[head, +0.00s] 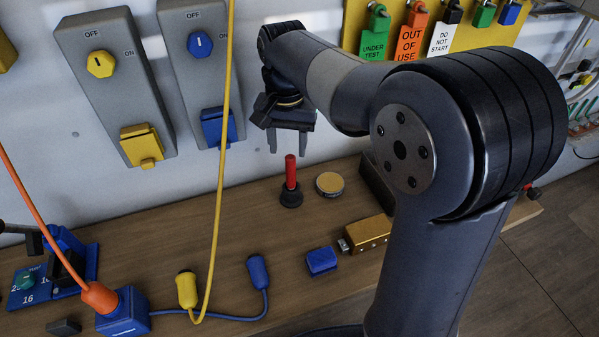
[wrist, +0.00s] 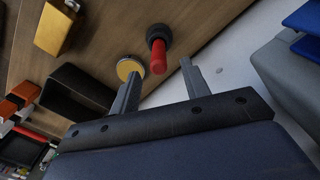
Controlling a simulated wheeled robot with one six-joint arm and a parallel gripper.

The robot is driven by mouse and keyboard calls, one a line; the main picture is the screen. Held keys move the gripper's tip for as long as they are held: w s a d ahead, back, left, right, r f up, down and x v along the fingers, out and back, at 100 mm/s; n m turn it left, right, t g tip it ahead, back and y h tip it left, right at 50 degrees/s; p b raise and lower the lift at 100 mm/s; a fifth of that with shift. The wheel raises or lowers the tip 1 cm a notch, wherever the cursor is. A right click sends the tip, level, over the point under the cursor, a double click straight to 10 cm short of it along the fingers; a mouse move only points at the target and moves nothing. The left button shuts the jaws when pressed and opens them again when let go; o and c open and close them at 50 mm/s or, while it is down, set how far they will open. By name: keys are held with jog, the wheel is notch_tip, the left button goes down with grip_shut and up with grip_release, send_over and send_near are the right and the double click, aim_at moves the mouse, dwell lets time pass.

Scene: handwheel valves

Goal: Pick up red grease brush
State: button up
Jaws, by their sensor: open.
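The red grease brush (head: 290,172) stands upright in a round black holder (head: 290,196) on the wooden bench. In the wrist view the red brush (wrist: 158,66) points toward the camera, with its black holder (wrist: 158,38) behind it. My gripper (head: 288,150) is above the brush in the head view, fingers pointing down, open and empty. In the wrist view my gripper (wrist: 160,75) has its two fingers apart, with the brush showing between and beyond them. I cannot tell that either finger touches it.
A round tin with a yellowish lid (head: 330,184) stands close right of the brush. A brass padlock (head: 367,235), a blue block (head: 321,261) and a dark open box (head: 378,183) are nearby. A yellow cable (head: 219,180) hangs to the left. The wall with switch boxes (head: 202,60) is behind.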

aim_at(291, 170)
jog(key=f, duration=0.8)
jog(key=shift+w+d+f, duration=0.15)
jog(key=shift+d+f, duration=0.05)
jog(key=shift+f, duration=0.1)
jog(key=shift+c, duration=0.4)
grip_shut()
